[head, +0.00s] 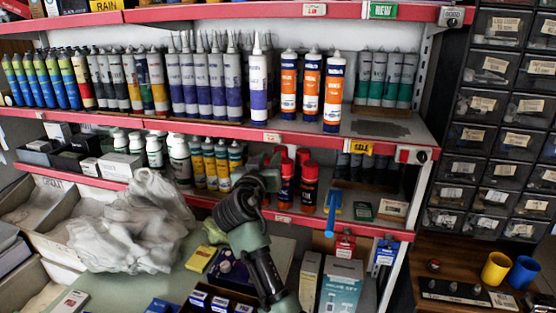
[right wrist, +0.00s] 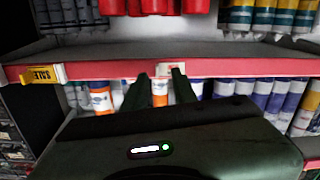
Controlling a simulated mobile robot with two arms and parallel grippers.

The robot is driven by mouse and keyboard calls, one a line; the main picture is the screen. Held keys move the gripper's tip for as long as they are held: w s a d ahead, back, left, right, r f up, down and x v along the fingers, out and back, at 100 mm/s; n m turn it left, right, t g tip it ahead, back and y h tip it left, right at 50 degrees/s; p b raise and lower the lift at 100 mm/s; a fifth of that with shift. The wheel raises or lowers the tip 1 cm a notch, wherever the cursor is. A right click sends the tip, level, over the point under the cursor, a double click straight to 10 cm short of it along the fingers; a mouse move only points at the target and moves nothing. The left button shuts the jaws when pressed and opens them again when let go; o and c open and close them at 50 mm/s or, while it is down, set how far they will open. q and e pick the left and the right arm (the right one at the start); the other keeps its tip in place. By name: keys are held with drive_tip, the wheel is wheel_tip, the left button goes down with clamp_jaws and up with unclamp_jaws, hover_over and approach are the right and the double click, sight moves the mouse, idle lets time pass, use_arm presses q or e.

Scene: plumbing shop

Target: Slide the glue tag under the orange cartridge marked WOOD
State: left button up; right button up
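Three orange-and-white cartridges (head: 310,88) stand at the front of the middle shelf, right of a purple-and-white one (head: 258,80); their small lettering is not readable. A small pale tag (head: 272,138) sits on the red shelf edge near the purple-and-white cartridge. In the right wrist view, which is upside down, a pale tag (right wrist: 163,69) shows on the red edge near my fingertips. My right gripper (head: 274,160) is just below the shelf edge. In the right wrist view its two fingers (right wrist: 160,73) are apart, with an orange cartridge (right wrist: 160,92) showing between them. My left gripper is not in view.
A yellow SALE tag (head: 360,148) and a white-and-red holder (head: 411,154) are on the same edge. Red-capped bottles (head: 309,186) stand on the lower shelf. A blue-handled tool (head: 332,210) juts out there. White cloth (head: 135,225) lies at left. Drawers (head: 490,110) stand at right.

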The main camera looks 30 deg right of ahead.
sight(279, 140)
drive_tip(key=w+d, duration=0.1)
drive_tip(key=w+d+r+m, duration=0.1)
drive_tip(key=w+d, duration=0.1)
drive_tip(key=w+d+m, duration=0.1)
drive_tip(key=w+d, duration=0.1)
drive_tip(key=shift+d+r, duration=0.25)
drive_tip(key=shift+r, duration=0.05)
clamp_jaws()
idle(1.5)
